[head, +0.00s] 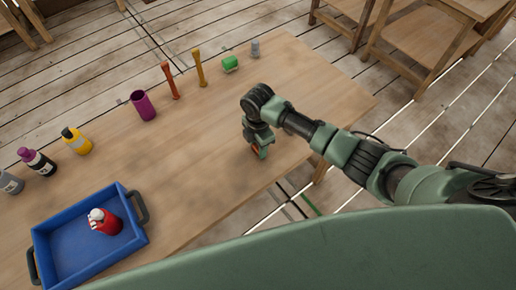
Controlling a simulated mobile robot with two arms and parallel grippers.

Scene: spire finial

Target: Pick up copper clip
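My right gripper (259,152) points down at the table, near its front edge and right of the middle. A small orange-copper piece (255,149), which looks like the copper clip, shows at its fingertips. The fingers and wrist hide most of this piece. I cannot tell whether the fingers are closed on it or only around it, or whether it touches the table. My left gripper is not in view.
A blue tray (50,236) holding a red bottle (104,222) stands at the table's front left. Along the back edge are several bottles, a purple cup (143,105), two upright tools, a green object (230,63) and a grey one (255,48). The table's middle is clear.

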